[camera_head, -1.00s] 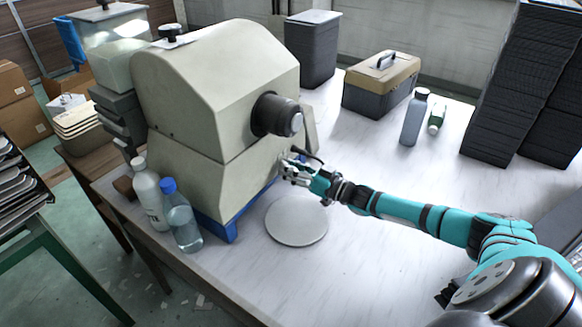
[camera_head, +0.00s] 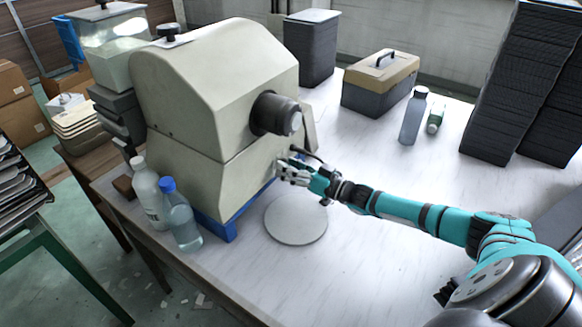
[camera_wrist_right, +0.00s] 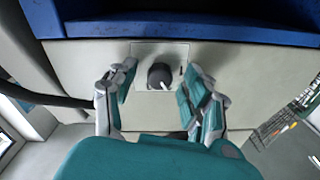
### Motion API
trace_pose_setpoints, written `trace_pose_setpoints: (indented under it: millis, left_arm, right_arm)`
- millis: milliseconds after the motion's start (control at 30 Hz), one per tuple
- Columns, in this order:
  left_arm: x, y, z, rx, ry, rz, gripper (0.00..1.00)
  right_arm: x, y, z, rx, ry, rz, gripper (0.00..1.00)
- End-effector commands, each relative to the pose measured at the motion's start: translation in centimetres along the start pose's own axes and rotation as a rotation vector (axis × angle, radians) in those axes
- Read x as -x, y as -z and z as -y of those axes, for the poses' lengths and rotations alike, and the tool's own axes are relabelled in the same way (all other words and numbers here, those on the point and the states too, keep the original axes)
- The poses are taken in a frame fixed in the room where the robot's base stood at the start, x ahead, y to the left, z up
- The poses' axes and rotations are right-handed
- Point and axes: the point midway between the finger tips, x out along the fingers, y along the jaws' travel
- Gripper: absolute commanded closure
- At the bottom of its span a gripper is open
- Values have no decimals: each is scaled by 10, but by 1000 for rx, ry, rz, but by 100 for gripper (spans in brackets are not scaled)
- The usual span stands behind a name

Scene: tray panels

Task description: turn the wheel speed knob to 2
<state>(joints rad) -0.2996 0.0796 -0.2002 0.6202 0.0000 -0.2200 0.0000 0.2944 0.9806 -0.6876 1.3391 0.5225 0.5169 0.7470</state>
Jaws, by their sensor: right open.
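The wheel speed knob (camera_wrist_right: 160,76) shows in the right wrist view as a small dark round knob with a light pointer mark, on a pale square plate (camera_wrist_right: 147,52) on the machine's side. My right gripper (camera_wrist_right: 158,88) is open, with one finger on each side of the knob and a gap visible on both sides. In the head view my right gripper (camera_head: 279,172) is close to the cream machine (camera_head: 215,90), below its dark round spindle (camera_head: 275,114); the knob is hidden there. The numbers around the knob are too small to read. My left gripper is not in view.
A round grey disc (camera_head: 296,220) lies on the white table (camera_head: 350,200) below my right gripper. Two bottles (camera_head: 180,217) stand at the machine's front left corner. A toolbox (camera_head: 380,85), a grey bottle (camera_head: 413,118) and dark stacks (camera_head: 525,80) stand farther back.

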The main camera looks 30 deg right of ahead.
Motion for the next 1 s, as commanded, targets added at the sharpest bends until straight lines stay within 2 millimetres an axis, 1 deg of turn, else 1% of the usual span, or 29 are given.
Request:
trace_pose_setpoints:
  millis: [133,233,500,600,700,833,1000]
  left_arm:
    - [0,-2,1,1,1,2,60]
    - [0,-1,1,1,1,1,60]
    - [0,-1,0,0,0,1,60]
    - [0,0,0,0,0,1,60]
    - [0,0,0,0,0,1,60]
    - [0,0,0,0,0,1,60]
    - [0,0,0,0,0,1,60]
  right_arm:
    - [6,0,0,0,-1,1,50]
    - [19,-1,-1,0,-2,4,50]
    - [73,-2,0,0,-1,6,50]
    - [91,-2,0,-1,-1,6,50]
    - [104,-2,0,-1,-1,5,50]
    - [116,-1,0,0,-1,3,50]
    - [120,0,0,-1,0,0,50]
